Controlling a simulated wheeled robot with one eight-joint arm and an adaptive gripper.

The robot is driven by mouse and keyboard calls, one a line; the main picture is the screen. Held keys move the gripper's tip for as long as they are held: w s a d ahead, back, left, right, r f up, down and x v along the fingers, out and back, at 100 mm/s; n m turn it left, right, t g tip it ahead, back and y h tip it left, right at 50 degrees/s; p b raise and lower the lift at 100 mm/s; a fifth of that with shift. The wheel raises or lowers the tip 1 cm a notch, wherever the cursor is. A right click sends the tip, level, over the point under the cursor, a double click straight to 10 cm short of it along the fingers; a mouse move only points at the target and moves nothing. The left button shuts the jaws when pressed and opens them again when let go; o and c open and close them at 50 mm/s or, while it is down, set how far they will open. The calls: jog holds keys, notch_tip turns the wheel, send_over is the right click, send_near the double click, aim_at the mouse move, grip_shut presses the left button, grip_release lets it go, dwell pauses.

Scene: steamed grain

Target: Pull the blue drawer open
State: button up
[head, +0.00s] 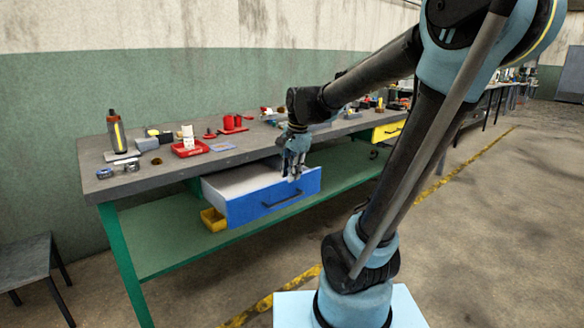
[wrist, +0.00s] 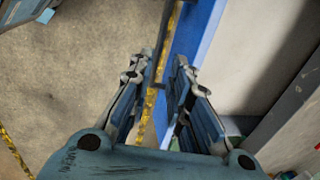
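The blue drawer (head: 245,206) stands pulled out from under the grey workbench, with its pale inside visible from above. Its dark bar handle (head: 283,200) is on the blue front. My gripper (head: 294,176) points down at the top edge of the drawer front, above and slightly right of the handle's middle. In the wrist view my gripper (wrist: 164,62) has its two fingers apart, with a gap between the tips. The blue front (wrist: 200,22) runs down beside and behind the right finger. Whether a finger touches the drawer is unclear.
The grey workbench top (head: 130,183) holds a bottle (head: 116,131), a red tray (head: 190,150) and several small items. A yellow bin (head: 212,219) sits below the drawer. A stool (head: 32,262) stands at the left. The floor before the drawer is clear.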

jog(key=shift+s+d+r, duration=0.1)
jog(key=shift+s+r, duration=0.05)
jog(key=shift+r, duration=0.9)
jog(key=s+d+f+n, duration=0.5)
jog(key=s+d+f, duration=0.1)
jog(key=s, duration=0.3)
jog(key=s+d+f+n+h, duration=0.1)
jog(key=s+d+f+n, duration=0.5)
jog(key=s, duration=0.3)
jog(key=shift+d+f, duration=0.3)
jog(key=shift+f, duration=0.4)
jog(key=shift+w+f, duration=0.2)
jog(key=shift+w, duration=0.2)
